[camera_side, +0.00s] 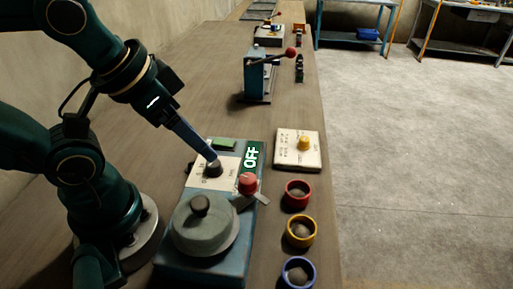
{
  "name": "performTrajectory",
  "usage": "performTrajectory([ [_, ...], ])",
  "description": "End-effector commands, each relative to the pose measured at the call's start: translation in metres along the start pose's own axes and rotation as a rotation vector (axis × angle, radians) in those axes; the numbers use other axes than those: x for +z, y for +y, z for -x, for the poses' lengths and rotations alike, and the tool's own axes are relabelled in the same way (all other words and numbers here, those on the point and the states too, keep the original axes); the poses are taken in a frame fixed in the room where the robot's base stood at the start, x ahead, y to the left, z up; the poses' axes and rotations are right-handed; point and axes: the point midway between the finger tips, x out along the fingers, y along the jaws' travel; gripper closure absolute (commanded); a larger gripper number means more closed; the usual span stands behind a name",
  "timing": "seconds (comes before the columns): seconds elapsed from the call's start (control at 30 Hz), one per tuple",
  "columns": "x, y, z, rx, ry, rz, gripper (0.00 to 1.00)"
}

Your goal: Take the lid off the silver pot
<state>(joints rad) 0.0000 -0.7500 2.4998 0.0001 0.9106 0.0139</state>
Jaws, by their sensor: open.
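A round grey pot with a lid (192,231) sits on the near end of a blue machine base. My gripper (213,160) points down and to the right at a dark dial (213,170) on the machine's white panel, behind the lid. Its tip is at or just above the dial; I cannot tell whether they touch. The jaws are open and look small and narrow from here. The lid knob is apart from my gripper.
Red (297,194), yellow (301,231) and blue (297,273) cups stand along the table's right edge. A yellow-button box (304,143) and a lever press (260,75) stand farther back.

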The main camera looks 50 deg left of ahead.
Motion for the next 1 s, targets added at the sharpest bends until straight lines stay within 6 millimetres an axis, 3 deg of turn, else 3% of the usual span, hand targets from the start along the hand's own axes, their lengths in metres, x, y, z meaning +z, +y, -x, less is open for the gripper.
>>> performTrajectory([
  [0.17,0.004,0.008,0.011,0.029,-0.108,-0.148,0.31],
  [0.53,0.019,0.063,0.030,0.179,-0.430,-0.693,0.31],
  [0.77,0.027,0.074,0.024,0.193,-0.458,-0.762,0.31],
  [1.0,0.040,0.073,0.001,0.192,-0.461,-0.758,0.31],
])
